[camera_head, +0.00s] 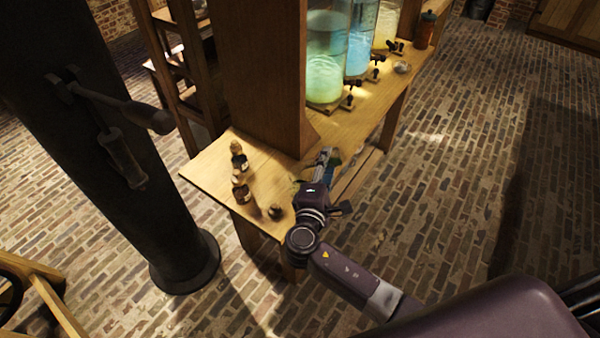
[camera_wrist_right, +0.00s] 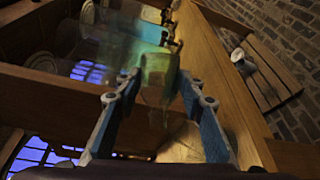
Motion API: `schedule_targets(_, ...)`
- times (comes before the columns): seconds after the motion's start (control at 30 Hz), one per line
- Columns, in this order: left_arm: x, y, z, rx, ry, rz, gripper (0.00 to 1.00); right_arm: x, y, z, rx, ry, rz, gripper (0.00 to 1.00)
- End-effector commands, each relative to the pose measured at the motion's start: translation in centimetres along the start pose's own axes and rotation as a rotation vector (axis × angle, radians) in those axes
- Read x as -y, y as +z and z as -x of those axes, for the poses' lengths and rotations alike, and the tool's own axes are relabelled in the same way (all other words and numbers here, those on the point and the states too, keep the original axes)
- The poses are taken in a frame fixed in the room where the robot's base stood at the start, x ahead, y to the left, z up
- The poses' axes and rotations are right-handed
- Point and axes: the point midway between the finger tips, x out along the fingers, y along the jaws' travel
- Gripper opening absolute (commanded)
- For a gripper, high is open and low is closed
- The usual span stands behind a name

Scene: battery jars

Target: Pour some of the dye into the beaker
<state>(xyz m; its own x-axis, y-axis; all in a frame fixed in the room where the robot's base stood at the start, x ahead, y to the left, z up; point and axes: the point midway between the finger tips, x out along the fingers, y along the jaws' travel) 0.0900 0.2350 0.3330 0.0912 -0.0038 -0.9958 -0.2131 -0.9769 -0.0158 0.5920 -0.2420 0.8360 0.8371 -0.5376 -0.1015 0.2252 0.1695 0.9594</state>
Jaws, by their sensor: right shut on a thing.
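My right gripper (camera_head: 325,158) is over the front end of the wooden bench, beside the foot of the wide post. In the right wrist view its blue-padded fingers (camera_wrist_right: 160,90) are on either side of a blurred yellow-green thing (camera_wrist_right: 159,72). I cannot tell whether this is a dye container or the beaker. Two small dark bottles, one behind (camera_head: 239,157) and one in front (camera_head: 241,190), stand upright on the bench left of the gripper. I cannot make out a separate beaker. My left gripper is not in view.
Large glass jars with green (camera_head: 324,75), blue (camera_head: 360,45) and pale (camera_head: 386,22) liquid stand along the bench, with dark taps. A small dark round object (camera_head: 275,211) lies near the bench's front edge. A dark column (camera_head: 130,150) is at left. The bench (camera_head: 208,174) has clear room at its left corner.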

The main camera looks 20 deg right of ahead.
Motion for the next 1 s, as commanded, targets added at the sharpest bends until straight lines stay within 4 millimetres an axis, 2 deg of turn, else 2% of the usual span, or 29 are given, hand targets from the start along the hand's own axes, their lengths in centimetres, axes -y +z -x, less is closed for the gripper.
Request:
schedule_targets(0.6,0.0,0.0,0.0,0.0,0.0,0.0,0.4,-0.3,0.2,0.0,0.013,0.025,0.059,0.09)
schedule_targets(0.67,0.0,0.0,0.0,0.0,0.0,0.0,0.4,0.1,0.3,-0.1,0.0,-0.003,-0.011,0.09)
schedule_targets(0.77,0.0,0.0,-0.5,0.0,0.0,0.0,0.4,1.4,0.5,-0.4,-0.044,-0.083,-0.209,0.09)
schedule_targets(0.8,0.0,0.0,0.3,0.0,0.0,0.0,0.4,0.7,0.6,-0.4,-0.054,-0.1,-0.258,0.09)
schedule_targets(1.0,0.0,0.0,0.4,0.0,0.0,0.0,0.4,0.7,0.6,-0.4,-0.065,-0.122,-0.306,0.09)
